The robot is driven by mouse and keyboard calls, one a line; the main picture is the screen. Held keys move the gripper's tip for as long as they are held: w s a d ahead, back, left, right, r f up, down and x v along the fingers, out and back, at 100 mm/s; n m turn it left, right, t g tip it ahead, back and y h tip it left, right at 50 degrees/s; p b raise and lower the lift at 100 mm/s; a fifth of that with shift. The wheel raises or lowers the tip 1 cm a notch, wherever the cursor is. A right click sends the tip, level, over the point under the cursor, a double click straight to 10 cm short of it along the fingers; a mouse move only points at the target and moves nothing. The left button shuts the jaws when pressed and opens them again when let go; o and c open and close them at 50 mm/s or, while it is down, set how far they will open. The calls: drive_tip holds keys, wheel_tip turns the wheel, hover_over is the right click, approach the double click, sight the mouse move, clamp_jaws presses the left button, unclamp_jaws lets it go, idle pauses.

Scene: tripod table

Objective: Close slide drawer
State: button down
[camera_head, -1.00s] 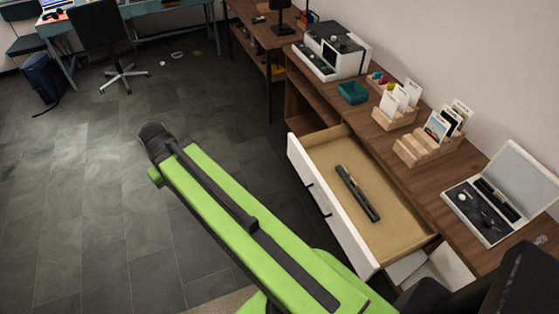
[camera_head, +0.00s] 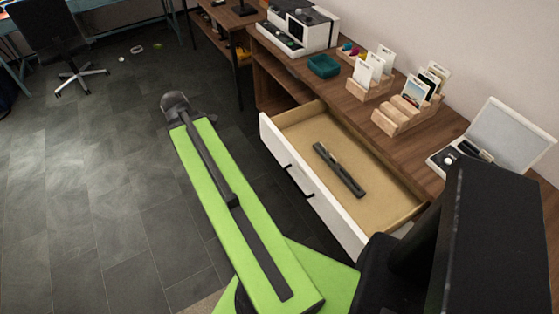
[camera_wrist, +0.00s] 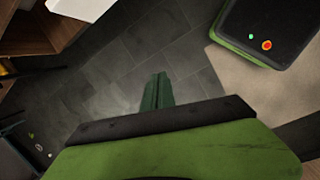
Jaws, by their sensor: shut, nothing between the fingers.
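The slide drawer (camera_head: 284,158) is pulled well out of the wooden desk in the head view. It has a white front with dark handles and a tan inside. A long dark object (camera_head: 339,170) lies in it. My green arm extends over the floor left of the drawer, apart from its front. My gripper (camera_wrist: 156,90) shows in the wrist view as dark green fingers, shut and empty, above the grey floor. In the head view I cannot make out the fingers. A white corner (camera_wrist: 82,8) at the wrist view's top left looks like part of the drawer.
On the desktop (camera_head: 352,108) stand a white machine (camera_head: 305,32), a teal tray (camera_head: 323,66), wooden card holders (camera_head: 408,112) and an open white case (camera_head: 510,135). An office chair (camera_head: 60,35) stands far left. The floor (camera_head: 110,190) left of my arm is clear.

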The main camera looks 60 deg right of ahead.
drive_tip(key=s+d+f+n+g+b, duration=0.2)
drive_tip(key=s+d+f+n+b, duration=0.15)
drive_tip(key=s+d, duration=0.95)
drive_tip(key=b, duration=0.8)
hover_over(279, 151)
drive_tip(key=s+a, duration=0.2)
drive_tip(key=a, duration=0.2)
drive_tip(key=shift+n+h, duration=0.25)
drive_tip(key=shift+h, duration=0.15)
drive_tip(key=shift+f, duration=4.7)
